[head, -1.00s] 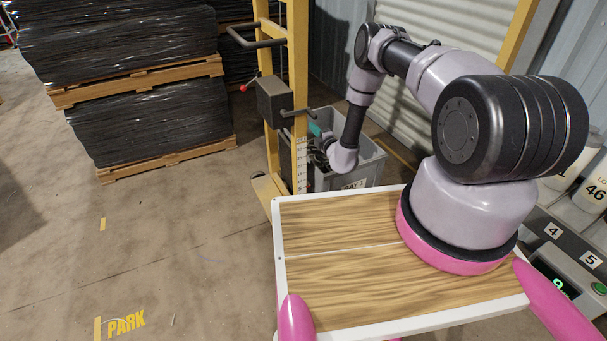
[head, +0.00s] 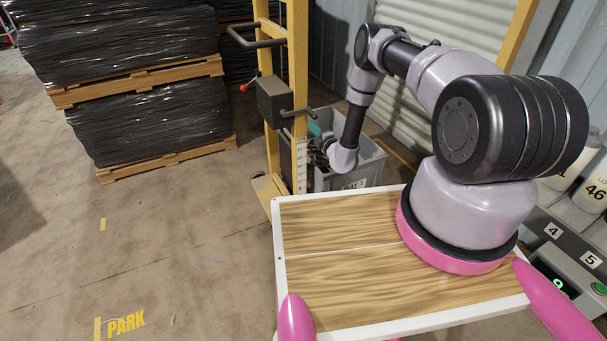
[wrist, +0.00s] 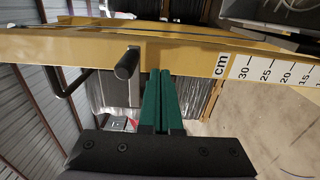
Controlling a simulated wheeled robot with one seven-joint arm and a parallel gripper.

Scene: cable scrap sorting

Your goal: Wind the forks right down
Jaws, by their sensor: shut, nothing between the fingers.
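A yellow stacker mast (head: 300,60) stands just beyond my deck, with a dark winch box (head: 274,100) on it. A crank grip (head: 298,113) sticks out to the right of the box; in the wrist view it is a dark round-ended peg (wrist: 127,64). My gripper (head: 315,130) is close to the right of the mast, just below the grip. In the wrist view its green fingers (wrist: 160,73) are shut with nothing between them, beside the grip and apart from it. A white centimetre scale (head: 302,160) runs down the mast. I cannot make out the forks or their height.
A grey bin (head: 367,170) stands behind my gripper. A dark bar handle (head: 258,43) and a red-knobbed lever (head: 244,88) stick out left of the mast. Wrapped pallet stacks (head: 150,125) stand at the left. The floor (head: 170,240) in front of them is clear.

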